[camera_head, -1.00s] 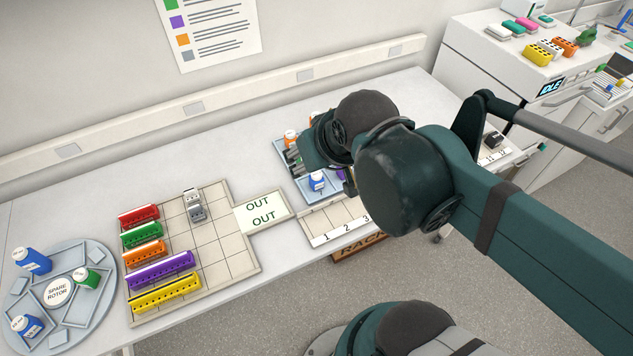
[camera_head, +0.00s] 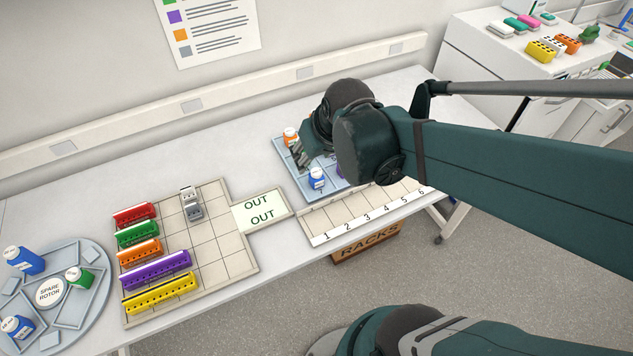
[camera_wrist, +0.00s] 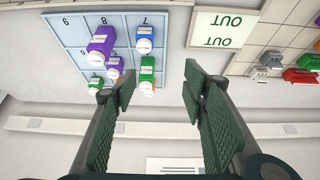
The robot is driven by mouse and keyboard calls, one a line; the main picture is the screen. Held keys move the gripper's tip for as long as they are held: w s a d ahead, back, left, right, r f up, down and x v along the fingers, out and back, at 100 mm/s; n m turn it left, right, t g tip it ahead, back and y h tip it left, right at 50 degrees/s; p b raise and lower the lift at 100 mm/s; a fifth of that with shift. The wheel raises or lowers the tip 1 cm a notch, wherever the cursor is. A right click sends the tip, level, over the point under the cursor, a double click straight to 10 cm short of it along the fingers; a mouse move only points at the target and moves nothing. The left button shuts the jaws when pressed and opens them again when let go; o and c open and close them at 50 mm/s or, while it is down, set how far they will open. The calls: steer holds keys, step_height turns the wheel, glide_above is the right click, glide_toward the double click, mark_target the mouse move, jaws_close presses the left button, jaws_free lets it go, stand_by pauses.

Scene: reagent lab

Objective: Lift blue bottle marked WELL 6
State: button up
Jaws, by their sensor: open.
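A blue bottle (camera_head: 317,178) with a white cap stands on the blue tray (camera_head: 289,177), near its front left; it also shows in the wrist view (camera_wrist: 145,32), next to a green bottle (camera_wrist: 147,68). Its label is too small to read. My gripper (camera_head: 304,154) is over the tray, behind that blue bottle in the head view. In the wrist view my gripper (camera_wrist: 158,86) has its two fingers wide apart with nothing between the tips. Two more blue bottles (camera_head: 28,262) (camera_head: 16,326) lie tilted on the round spare rotor (camera_head: 95,290), labels unreadable.
An orange bottle (camera_head: 291,137) stands at the tray's back left. Purple bottles (camera_wrist: 104,38) stand close to the blue one. A numbered rack strip (camera_head: 345,232) lies in front, the OUT plate (camera_head: 262,210) to the left. My arm hides the tray's right part.

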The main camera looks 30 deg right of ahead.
steer(key=g+b, duration=0.1)
steer(key=b, duration=0.1)
glide_above(317, 173)
steer(key=s, duration=0.2)
step_height(317, 173, down, 10)
steer(key=shift+d+f, duration=0.1)
steer(key=shift+b+x, duration=0.3)
steer(key=shift+x, duration=0.9)
steer(key=shift+f, duration=0.1)
steer(key=shift+b+x, duration=0.55)
steer(key=shift+x, duration=2)
steer(key=shift+s, duration=0.15)
steer(key=c, duration=1)
